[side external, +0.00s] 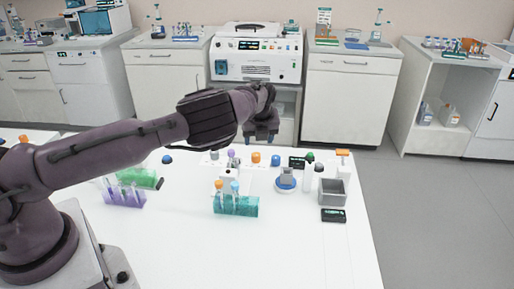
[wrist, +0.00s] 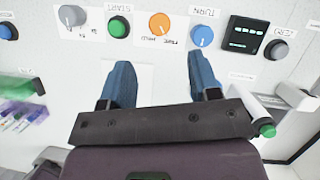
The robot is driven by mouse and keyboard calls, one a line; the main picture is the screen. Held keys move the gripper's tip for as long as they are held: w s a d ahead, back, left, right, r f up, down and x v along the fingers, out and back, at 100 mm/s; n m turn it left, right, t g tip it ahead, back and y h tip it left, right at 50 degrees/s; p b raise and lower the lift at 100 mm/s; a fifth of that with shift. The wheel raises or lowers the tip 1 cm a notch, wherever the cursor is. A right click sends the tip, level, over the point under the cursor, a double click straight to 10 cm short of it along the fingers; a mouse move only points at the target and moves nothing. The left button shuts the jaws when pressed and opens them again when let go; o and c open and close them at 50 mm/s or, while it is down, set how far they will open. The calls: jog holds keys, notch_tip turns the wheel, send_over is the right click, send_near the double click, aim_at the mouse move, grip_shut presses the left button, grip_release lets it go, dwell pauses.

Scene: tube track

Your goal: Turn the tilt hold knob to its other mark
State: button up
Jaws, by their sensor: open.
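Several round knobs or buttons stand in a row on a white surface at the top of the wrist view. They are a grey knob (wrist: 72,16) with a white pointer line, a green one (wrist: 118,27), an orange one (wrist: 160,23), a blue one (wrist: 203,36) and another grey one (wrist: 276,50). The labels are upside down and too small to read surely, so I cannot tell which is the tilt hold knob. My gripper (wrist: 164,82) is open and empty, its blue fingers short of the row. In the side view my gripper (side external: 262,138) hangs above the table's back edge.
A black display (wrist: 243,37) sits between the right knobs. A teal tube rack (side external: 236,205), a purple rack (side external: 125,198) and a grey bin (side external: 331,192) stand on the white table (side external: 290,255). The table's front is clear.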

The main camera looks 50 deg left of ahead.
jog(key=v, duration=0.3)
jog(key=shift+d+r, duration=0.1)
jog(key=shift+r, duration=0.25)
